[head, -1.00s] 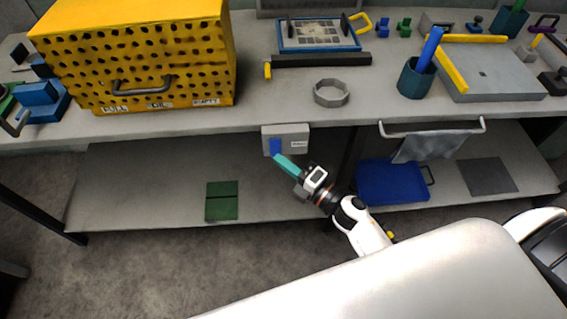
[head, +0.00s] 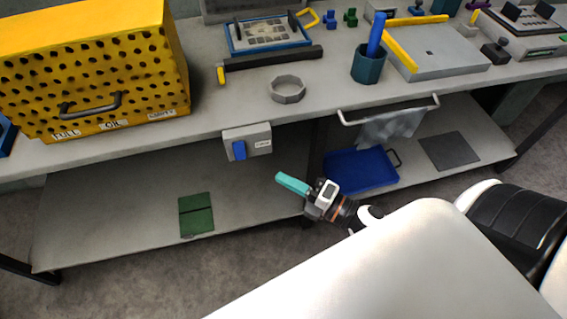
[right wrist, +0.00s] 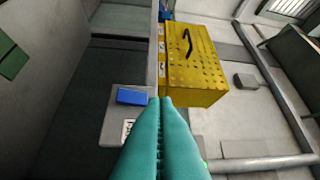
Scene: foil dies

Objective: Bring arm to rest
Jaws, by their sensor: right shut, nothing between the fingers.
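My right gripper (head: 281,178) shows in the head view below the bench's front edge, its teal fingers shut with nothing between them. In the right wrist view the teal fingers (right wrist: 163,103) lie together. In the head view the fingers are apart from the grey box with a blue switch (head: 247,142) on the bench front, up and left of them. The same switch box shows left of the fingers in the right wrist view (right wrist: 117,119). My left gripper is not in view.
A yellow perforated box (head: 120,75) stands on the bench (head: 215,105) at the left. A grey ring (head: 287,89) and a teal cup (head: 368,64) are on the bench top. A blue tray (head: 362,171) and green plate (head: 196,215) lie on the lower shelf. A cloth hangs from a rail (head: 388,111).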

